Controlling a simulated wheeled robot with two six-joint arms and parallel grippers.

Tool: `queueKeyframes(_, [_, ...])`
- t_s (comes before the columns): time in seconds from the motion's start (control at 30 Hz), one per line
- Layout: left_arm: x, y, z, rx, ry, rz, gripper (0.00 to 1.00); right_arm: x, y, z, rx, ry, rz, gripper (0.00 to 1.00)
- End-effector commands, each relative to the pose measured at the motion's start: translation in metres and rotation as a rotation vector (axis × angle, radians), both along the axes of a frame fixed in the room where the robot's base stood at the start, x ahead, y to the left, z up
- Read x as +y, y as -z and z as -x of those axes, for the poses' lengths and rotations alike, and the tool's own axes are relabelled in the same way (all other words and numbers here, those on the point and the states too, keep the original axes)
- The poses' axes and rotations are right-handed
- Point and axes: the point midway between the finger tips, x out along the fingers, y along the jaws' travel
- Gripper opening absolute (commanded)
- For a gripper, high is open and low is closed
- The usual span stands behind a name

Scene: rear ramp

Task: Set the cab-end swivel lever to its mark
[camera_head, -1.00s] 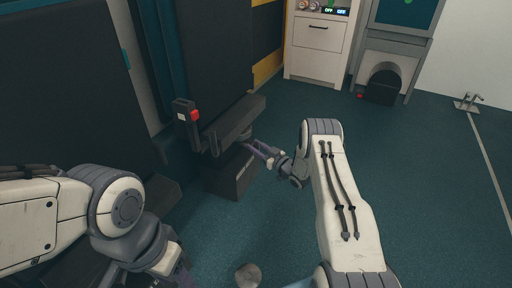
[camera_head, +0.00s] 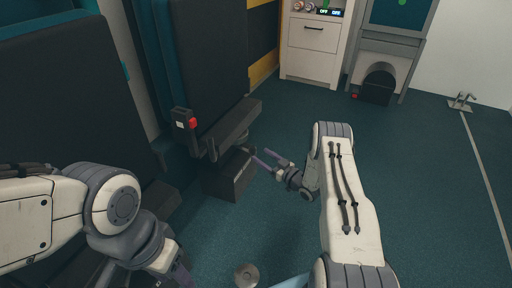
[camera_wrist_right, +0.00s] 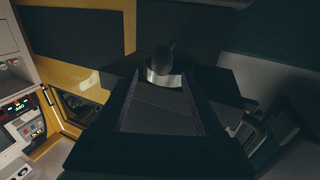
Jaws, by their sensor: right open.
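A dark knob on a pale metal collar (camera_wrist_right: 164,68), which looks like the swivel lever, shows in the right wrist view ahead of my fingers. No mark can be made out there. In the head view the knob is too small and dark to tell apart beside the seat base. My right gripper (camera_head: 266,157) is open beside the base of the farther seat (camera_head: 232,125), with its fingers pointing at it. It also frames the knob in the wrist view (camera_wrist_right: 162,78); its jaws hold nothing visible. My left gripper (camera_head: 182,275) shows only partly at the bottom, with its fingertips unclear.
A dark box (camera_head: 230,177) stands under the farther seat. A handle with a red button (camera_head: 187,121) rises at its left side. Another dark seat (camera_head: 60,90) fills the left. A white cabinet (camera_head: 312,50) stands at the back.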

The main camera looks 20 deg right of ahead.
Motion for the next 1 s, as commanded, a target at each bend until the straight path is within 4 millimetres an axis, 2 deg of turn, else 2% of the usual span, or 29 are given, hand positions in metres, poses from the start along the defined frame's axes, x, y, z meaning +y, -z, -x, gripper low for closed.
queueKeyframes(0.03, [0.000, -0.010, 0.000, 0.000, 0.000, 0.000, 0.50, -0.005, -0.004, 0.009, 0.003, 0.004, -0.002, 0.69])
queueKeyframes(0.2, [0.000, -0.019, 0.000, 0.000, 0.000, 0.000, 0.50, -0.014, -0.002, 0.031, 0.000, 0.003, -0.001, 0.69])
queueKeyframes(0.37, [0.000, -0.021, 0.000, 0.000, 0.000, 0.000, 0.50, -0.016, -0.001, 0.039, -0.001, 0.001, 0.000, 0.69])
queueKeyframes(0.83, [0.000, -0.021, 0.000, 0.000, 0.000, 0.000, 0.50, -0.016, -0.001, 0.038, 0.000, 0.001, 0.002, 0.69])
queueKeyframes(1.0, [0.000, -0.021, 0.000, 0.000, 0.000, 0.000, 0.50, -0.015, -0.018, 0.019, 0.068, 0.030, 0.063, 0.69])
